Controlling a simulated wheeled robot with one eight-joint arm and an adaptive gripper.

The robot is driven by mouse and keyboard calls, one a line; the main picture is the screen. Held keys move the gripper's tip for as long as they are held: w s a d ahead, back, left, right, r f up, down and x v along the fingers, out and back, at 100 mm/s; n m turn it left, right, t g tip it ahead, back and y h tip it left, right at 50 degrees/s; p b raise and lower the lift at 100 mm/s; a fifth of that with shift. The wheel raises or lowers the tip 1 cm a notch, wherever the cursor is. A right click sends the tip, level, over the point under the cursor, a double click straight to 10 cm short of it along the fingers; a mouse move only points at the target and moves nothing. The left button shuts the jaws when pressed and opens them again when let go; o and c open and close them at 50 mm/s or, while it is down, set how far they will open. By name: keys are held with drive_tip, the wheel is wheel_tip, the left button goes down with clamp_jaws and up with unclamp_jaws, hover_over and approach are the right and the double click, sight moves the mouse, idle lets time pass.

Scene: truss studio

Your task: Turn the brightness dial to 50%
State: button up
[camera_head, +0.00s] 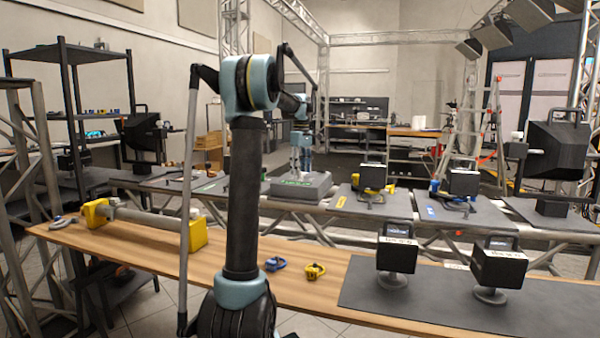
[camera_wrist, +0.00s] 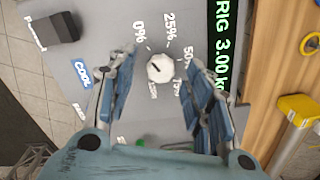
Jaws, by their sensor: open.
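The brightness dial (camera_wrist: 160,68) is a small whitish round knob on a grey console panel (camera_wrist: 105,25). White printed marks of 0%, 25%, 50% and others ring it. A short dark mark on the dial lies toward its left side; I cannot tell exactly which value it points to. My gripper (camera_wrist: 162,60) is open, with one blue-padded finger on each side of the dial and a gap visible to both. In the head view my gripper (camera_head: 301,172) points down over the grey console (camera_head: 303,195), and the dial cannot be made out there.
A green-lettered display (camera_wrist: 221,40) and a blue COOL label (camera_wrist: 82,74) are on the panel. A black block (camera_wrist: 55,28) stands at its upper left. Black lamps (camera_head: 397,254) stand on the wooden front table (camera_head: 150,255); a truss bench with more gear runs behind it.

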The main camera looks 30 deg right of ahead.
drive_tip(key=shift+f, duration=0.45)
drive_tip(key=c, duration=1.1)
